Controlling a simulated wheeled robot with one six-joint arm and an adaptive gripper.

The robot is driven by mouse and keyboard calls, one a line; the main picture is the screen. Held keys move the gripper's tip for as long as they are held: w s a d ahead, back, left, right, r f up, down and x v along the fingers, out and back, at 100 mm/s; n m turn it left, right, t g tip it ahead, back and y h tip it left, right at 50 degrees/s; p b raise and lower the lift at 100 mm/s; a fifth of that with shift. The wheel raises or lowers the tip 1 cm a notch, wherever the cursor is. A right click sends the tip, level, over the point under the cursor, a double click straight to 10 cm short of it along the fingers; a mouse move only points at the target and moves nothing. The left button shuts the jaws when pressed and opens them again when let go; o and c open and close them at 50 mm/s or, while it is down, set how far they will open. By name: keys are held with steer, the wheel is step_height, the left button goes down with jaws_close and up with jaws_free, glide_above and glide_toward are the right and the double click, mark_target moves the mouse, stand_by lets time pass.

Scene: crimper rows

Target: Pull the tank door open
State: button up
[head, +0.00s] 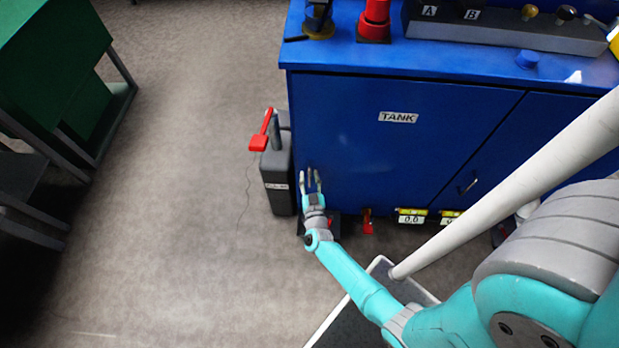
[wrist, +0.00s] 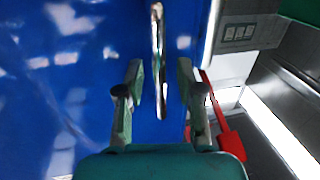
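The blue tank door (head: 385,150) is the cabinet's left door, marked with a white TANK label (head: 398,117). It looks closed, flush with the cabinet front. My gripper (head: 310,178) is at the door's left side, low down, pointing at the front. In the wrist view my gripper (wrist: 160,80) is open, with one finger on each side of a slim shiny metal handle (wrist: 157,45). Gaps show between the handle and both fingers. The handle's near end lies between the fingers. In the head view the fingers mostly cover the handle.
A grey box (head: 277,180) with a red lever (head: 262,133) stands left of the cabinet, close to my gripper; the lever also shows in the wrist view (wrist: 228,138). Yellow-marked labels (head: 411,215) sit below the door. Open floor (head: 190,200) lies left, before a green bench (head: 50,50).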

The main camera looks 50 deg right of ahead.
jaws_close()
steer(key=shift+a, duration=0.1)
